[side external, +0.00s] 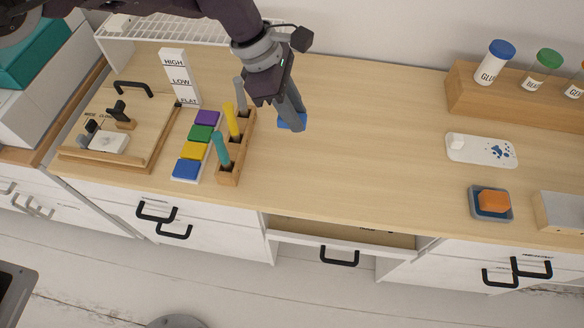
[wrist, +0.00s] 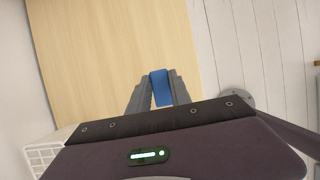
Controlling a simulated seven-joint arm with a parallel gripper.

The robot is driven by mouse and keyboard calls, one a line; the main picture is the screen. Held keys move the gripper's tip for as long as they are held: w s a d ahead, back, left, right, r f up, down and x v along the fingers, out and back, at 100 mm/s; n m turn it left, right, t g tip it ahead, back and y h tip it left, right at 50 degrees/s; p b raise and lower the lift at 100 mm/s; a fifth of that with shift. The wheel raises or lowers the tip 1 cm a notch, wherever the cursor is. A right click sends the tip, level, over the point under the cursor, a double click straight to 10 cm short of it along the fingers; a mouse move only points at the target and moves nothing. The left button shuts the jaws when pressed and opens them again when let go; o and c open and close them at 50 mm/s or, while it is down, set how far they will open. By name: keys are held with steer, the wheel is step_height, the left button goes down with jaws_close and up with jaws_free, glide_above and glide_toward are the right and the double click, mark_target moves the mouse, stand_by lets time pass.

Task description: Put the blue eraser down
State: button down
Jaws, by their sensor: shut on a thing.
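The blue eraser (wrist: 160,86) is between the two fingers of my gripper (wrist: 158,90) in the wrist view. In the side external view the eraser (side external: 291,124) shows as a blue patch at the fingertips of my gripper (side external: 290,116), mostly covered by the fingers. My gripper is shut on it, to the right of the wooden marker holder. It is over bare desk top. I cannot tell whether the eraser touches the desk.
A wooden holder (side external: 231,172) with upright markers stands just left of my gripper, beside coloured blocks (side external: 201,132). A white tray (side external: 467,150) and a small dish with an orange thing (side external: 493,201) are at the right. The desk middle (side external: 370,150) is clear. A drawer (side external: 345,232) below is partly open.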

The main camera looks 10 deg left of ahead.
mark_target(300, 172)
step_height(300, 172, down, 17)
steer(key=shift+f, duration=0.2)
steer(key=shift+f, duration=0.1)
steer(key=c, duration=1.2)
jaws_free()
